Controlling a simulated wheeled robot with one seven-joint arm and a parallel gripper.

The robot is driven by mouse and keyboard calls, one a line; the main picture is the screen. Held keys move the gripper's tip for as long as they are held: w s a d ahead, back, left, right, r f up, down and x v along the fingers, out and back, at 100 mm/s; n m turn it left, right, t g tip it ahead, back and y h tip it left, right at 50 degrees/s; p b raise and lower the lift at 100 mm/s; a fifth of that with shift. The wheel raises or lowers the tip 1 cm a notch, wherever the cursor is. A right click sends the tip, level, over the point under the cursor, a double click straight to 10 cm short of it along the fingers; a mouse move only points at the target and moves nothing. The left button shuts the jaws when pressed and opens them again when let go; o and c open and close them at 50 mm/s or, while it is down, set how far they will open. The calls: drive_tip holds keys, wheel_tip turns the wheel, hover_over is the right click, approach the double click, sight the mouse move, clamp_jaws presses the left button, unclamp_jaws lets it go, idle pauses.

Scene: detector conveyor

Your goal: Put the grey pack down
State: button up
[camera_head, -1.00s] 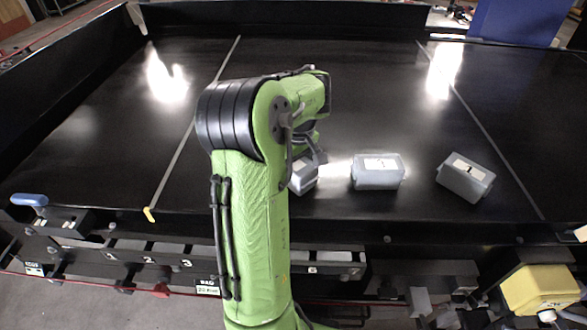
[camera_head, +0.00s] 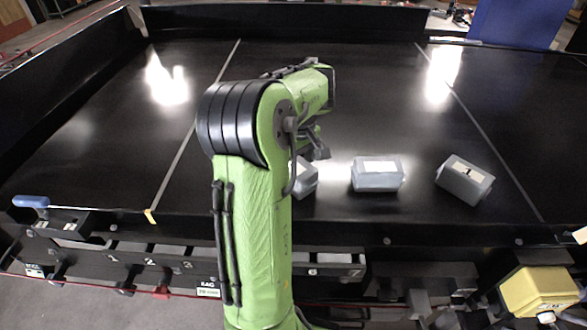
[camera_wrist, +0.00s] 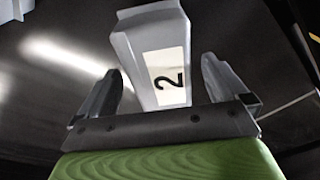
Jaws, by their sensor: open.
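A grey pack (camera_head: 306,178) lies on the black conveyor surface, its left part hidden behind my arm. In the wrist view a grey pack (camera_wrist: 146,48) with a white label marked "2" shows between and beyond the fingers. My gripper (camera_wrist: 165,85) is open, with a finger on each side of this pack and visible gaps to it. In the head view my gripper (camera_head: 316,148) is just above the partly hidden pack, mostly covered by the arm.
A second grey pack (camera_head: 377,175) lies just right, and a third, tilted one (camera_head: 465,181), labelled "1", lies farther right. The black conveyor (camera_head: 110,140) is clear at left and back. Numbered slots (camera_head: 150,262) run along the front edge. A yellow box (camera_head: 540,291) is at lower right.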

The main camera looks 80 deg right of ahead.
sight(298, 167)
drive_tip(key=r, duration=0.3)
drive_tip(key=r+p, duration=0.1)
drive_tip(key=r, duration=0.2)
drive_tip(key=s+r, duration=0.1)
drive_tip(key=r, duration=0.2)
drive_tip(key=shift+a+r+p, duration=0.15)
drive_tip(key=shift+a+p, duration=0.15)
drive_tip(key=shift+a, duration=0.05)
